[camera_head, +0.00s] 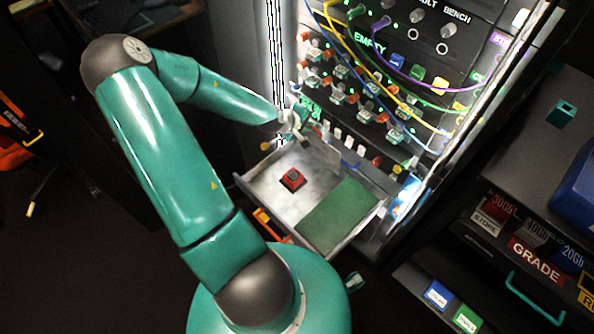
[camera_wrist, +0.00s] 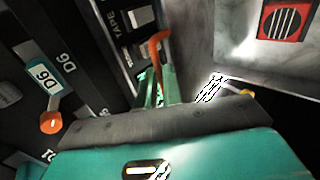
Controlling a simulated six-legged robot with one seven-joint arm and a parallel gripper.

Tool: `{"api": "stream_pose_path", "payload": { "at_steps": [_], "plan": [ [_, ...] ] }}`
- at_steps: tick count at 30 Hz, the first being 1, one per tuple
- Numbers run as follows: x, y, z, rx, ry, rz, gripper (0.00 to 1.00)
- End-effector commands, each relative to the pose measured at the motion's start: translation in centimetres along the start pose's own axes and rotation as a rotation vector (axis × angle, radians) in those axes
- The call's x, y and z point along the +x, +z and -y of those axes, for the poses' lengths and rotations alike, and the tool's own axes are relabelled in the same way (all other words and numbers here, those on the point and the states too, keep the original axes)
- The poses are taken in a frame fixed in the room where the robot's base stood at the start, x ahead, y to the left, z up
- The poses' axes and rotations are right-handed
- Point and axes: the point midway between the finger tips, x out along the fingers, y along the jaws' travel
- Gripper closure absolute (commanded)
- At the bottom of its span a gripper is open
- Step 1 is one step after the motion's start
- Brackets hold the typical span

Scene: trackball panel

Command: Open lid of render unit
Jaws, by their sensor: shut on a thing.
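My gripper (camera_head: 298,130) is at the lower left of the lit rack, above the back corner of a pulled-out tray; it is small and partly hidden in the head view. In the wrist view its teal fingers (camera_wrist: 160,88) are shut around the lower end of a thin orange handle (camera_wrist: 157,50). What the handle is fixed to is hidden. I cannot make out for certain which part is the render unit's lid. Rows of small units with orange knobs (camera_head: 351,98) cover the rack face above the tray.
The tray (camera_head: 262,182) juts out, holding a red-topped device (camera_head: 292,180) and a green pad (camera_head: 337,214). Yellow and purple cables (camera_head: 398,84) hang across the rack. A dark bench (camera_head: 525,165) with labelled boxes stands right. A D6 label (camera_wrist: 42,78) is left in the wrist view.

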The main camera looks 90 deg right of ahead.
Motion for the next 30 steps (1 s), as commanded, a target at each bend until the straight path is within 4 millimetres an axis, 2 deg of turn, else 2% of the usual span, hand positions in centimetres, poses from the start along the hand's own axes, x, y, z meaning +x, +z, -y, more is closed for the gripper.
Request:
{"api": "stream_pose_path", "payload": {
  "at_steps": [15,30],
  "plan": [
    [1.9,0.0,-2.2,0.001,0.001,0.0,1.0],
    [2.5,0.0,-2.8,0.001,0.001,0.001,1.0]
  ]
}}
